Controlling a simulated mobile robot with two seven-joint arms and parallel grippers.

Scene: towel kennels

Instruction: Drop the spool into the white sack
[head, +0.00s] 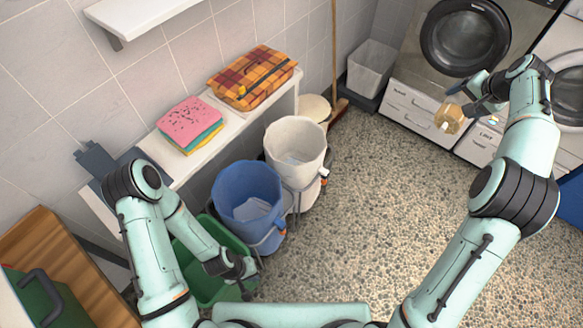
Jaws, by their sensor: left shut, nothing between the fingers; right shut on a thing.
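The spool (449,119), tan and wood-coloured, is held in the air by my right gripper (462,107), in front of the grey drawers at the upper right. My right gripper is shut on it and hides part of it. The white sack (296,136) hangs open-mouthed in a stand near the middle, with something pale inside it. The spool is well to the right of the sack. My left gripper (246,284) is shut and empty, low at the front over the right edge of the green container.
A blue sack (233,178) stands in front of the white one, and a green container (190,277) is nearer still. A white shelf (223,128) holds folded towels (190,122) and a plaid cloth (253,77). A white bin (370,68) stands behind. The speckled floor (370,200) is clear.

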